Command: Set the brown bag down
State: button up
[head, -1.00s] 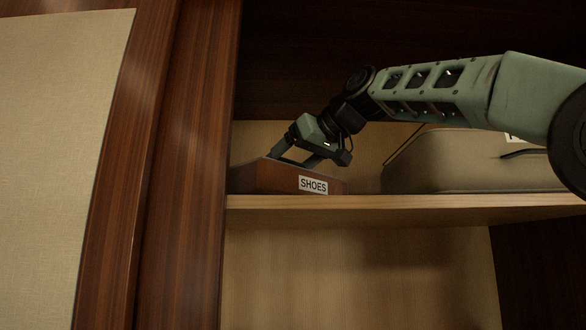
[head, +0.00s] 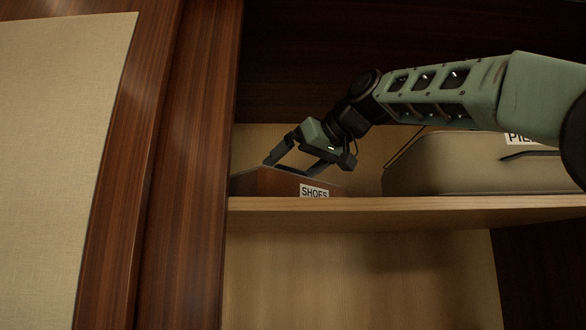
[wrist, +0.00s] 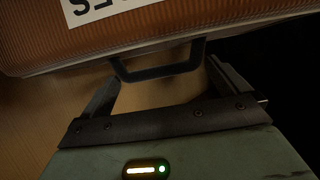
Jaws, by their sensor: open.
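The brown bag (head: 275,182) with a white SHOES label sits at the left end of the wooden shelf (head: 400,205). The front shelf edge hides its lowest part and the bottom of the label. My gripper (head: 290,167) is open just above the bag's top. In the wrist view the bag (wrist: 190,25) fills the top, with part of its label. Its black handle (wrist: 158,72) lies between the two spread fingers of my gripper (wrist: 165,78). I cannot tell whether a finger touches the handle.
A larger beige bag (head: 460,168) with a partly hidden label lies on the shelf to the right, below my arm. A dark wood upright (head: 190,160) bounds the shelf on the left. The compartment below (head: 350,275) looks empty.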

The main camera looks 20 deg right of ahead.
jog(key=b+v, duration=0.2)
jog(key=v, duration=0.9)
jog(key=shift+s+f, duration=0.1)
